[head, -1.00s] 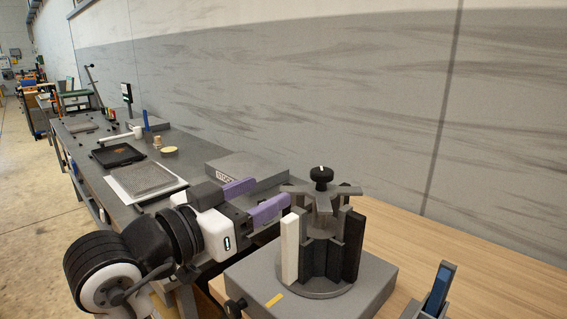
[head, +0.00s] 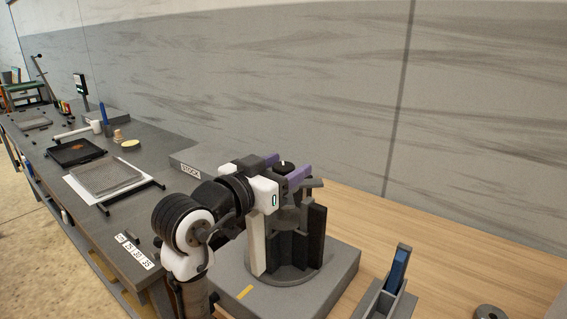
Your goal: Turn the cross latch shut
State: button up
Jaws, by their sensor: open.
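The cross latch is a grey cross-shaped plate with a black knob (head: 285,165) on top, mounted on a round fixture. Most of the cross is hidden behind my gripper; one grey arm (head: 313,184) shows at the right. Below it stand upright blocks, one white (head: 256,243) and several dark ones (head: 317,236). My gripper (head: 284,172) is open, with its purple fingers on either side of the knob area at the top of the latch. Whether the fingers touch the latch cannot be told.
The fixture stands on a grey base (head: 341,268) with a yellow mark, on a wooden tabletop (head: 440,262). A small grey holder with a blue piece (head: 398,268) stands at the right. At left, a dark bench holds a black tray (head: 77,153) and a grey mesh plate (head: 106,178).

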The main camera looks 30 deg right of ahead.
jog(key=shift+d, duration=0.1)
grip_shut()
dwell(0.4)
